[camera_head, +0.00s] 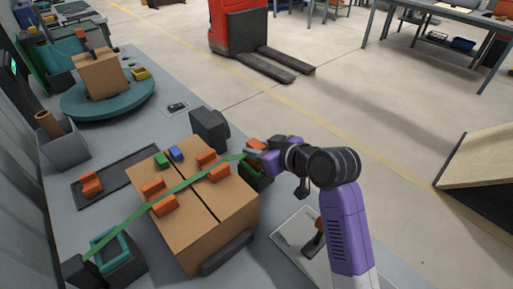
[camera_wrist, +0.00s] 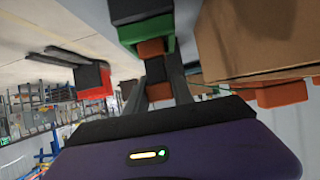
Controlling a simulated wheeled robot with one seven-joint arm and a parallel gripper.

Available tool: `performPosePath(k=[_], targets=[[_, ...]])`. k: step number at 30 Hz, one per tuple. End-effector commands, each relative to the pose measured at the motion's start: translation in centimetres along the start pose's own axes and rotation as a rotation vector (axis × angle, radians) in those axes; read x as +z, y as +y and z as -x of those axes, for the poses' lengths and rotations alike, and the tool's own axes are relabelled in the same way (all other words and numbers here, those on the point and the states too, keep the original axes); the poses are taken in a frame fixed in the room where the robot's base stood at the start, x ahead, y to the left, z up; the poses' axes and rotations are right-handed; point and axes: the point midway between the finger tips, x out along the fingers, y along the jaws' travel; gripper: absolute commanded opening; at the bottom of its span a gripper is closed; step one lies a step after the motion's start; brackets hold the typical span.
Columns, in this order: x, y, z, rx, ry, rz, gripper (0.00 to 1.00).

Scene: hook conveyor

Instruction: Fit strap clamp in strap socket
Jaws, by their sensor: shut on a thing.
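A long green strap (camera_head: 195,182) runs slantwise across the top of a cardboard box (camera_head: 222,218), from a dark and teal holder (camera_head: 118,262) at lower left to my gripper. My gripper (camera_head: 263,155) is shut on the orange strap clamp (camera_head: 255,144) at the strap's right end, just beyond the box's right edge. The clamp also shows between the fingers in the wrist view (camera_wrist: 151,48). A dark and green strap socket (camera_head: 257,178) stands just below and beside my gripper. In the wrist view the green part (camera_wrist: 146,28) appears close to the clamp; whether they touch is unclear.
Several orange blocks, a blue block (camera_head: 175,153) and a green block (camera_head: 161,160) sit on the box. A dark block (camera_head: 209,129) stands behind it and a dark bar (camera_head: 228,252) in front. A teal turntable (camera_head: 108,98) carries another box. A white board (camera_head: 300,240) lies right.

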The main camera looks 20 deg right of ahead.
Motion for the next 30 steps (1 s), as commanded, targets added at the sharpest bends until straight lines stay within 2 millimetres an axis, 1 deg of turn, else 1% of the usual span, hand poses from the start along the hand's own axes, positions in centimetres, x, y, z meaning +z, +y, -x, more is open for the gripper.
performPosePath(k=[22,26,27,29,30], targets=[[1.2,0.0,-0.7,0.000,0.001,0.000,0.00],[1.1,0.0,-0.6,0.000,0.001,0.000,0.00],[1.1,0.0,-0.6,0.000,0.001,0.000,0.33],[1.1,0.0,-0.6,0.000,0.001,0.000,0.45],[1.1,0.0,-0.6,0.000,0.001,0.000,0.52]])
